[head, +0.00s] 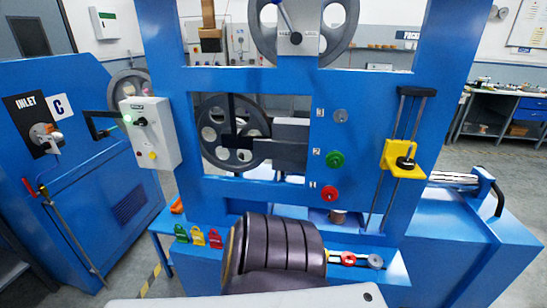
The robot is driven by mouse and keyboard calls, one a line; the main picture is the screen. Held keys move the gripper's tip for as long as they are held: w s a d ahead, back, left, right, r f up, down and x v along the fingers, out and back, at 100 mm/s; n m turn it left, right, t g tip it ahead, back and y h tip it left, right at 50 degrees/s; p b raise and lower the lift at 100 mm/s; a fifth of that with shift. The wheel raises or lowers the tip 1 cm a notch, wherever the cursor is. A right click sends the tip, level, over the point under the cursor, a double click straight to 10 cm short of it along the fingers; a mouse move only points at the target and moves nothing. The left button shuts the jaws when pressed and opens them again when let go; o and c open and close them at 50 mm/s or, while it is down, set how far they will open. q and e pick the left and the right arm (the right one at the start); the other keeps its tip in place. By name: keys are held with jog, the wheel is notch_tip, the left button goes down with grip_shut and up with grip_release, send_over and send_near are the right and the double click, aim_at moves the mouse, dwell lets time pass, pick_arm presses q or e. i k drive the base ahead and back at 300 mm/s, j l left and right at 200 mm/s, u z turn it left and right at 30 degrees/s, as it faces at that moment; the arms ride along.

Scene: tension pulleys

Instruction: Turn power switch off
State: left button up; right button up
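Two things look like switches. A light grey control box (160,142) on the left post of the blue machine has a black rotary knob (141,122), a small lit green lamp (127,118) and a yellow button (152,156). A rotary switch with a pale handle (46,137) sits beside the INLET label on the left blue cabinet. I cannot tell from the picture which one is the power switch. Neither of my grippers shows in the head view.
A black bracket (92,128) juts left of the box.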

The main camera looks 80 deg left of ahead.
aim_at(142, 121)
jog(key=u, duration=3.5)
